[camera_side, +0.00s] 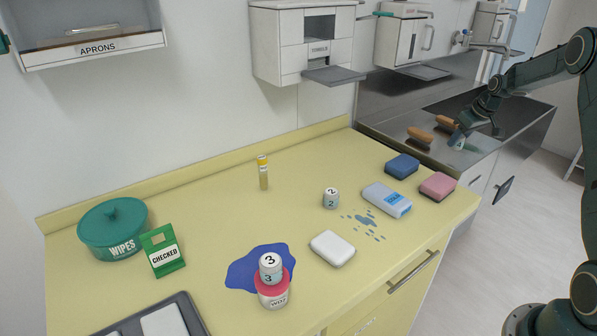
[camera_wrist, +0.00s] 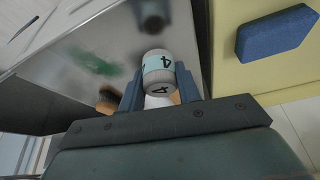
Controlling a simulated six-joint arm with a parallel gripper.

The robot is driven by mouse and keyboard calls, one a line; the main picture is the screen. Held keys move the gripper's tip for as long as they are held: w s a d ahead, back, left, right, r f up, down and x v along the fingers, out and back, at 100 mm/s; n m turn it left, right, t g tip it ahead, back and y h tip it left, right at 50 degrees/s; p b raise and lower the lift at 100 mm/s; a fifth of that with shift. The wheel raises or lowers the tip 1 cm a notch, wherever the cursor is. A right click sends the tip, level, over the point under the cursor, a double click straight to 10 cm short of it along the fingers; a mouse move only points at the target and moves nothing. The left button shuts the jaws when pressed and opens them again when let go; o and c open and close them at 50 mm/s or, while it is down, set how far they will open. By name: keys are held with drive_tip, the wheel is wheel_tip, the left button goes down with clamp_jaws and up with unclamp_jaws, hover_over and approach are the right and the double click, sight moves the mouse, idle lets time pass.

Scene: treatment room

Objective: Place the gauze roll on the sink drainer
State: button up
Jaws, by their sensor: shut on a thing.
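My gripper (camera_side: 461,137) is over the steel sink drainer (camera_side: 388,122) at the right of the side view. It is shut on a small white roll with a pale blue band marked 4, seen between the fingers in the wrist view (camera_wrist: 158,72). The held roll shows only partly in the side view (camera_side: 457,145), low by the steel surface. I cannot tell whether it touches the steel. The drainer also shows in the wrist view (camera_wrist: 60,75), shiny, with a green reflection.
On the yellow counter (camera_side: 220,200), a blue sponge (camera_side: 402,165) and a pink sponge (camera_side: 438,185) lie nearest the sink. Rolls marked 2 (camera_side: 331,198) and 3 (camera_side: 271,267) stand farther left.

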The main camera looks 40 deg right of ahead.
sight(456, 147)
drive_tip(key=shift+f, duration=1.65)
drive_tip(key=shift+f, duration=0.15)
drive_tip(key=o, duration=0.9)
drive_tip(key=shift+o, duration=0.2)
drive_tip(key=v, duration=1.2)
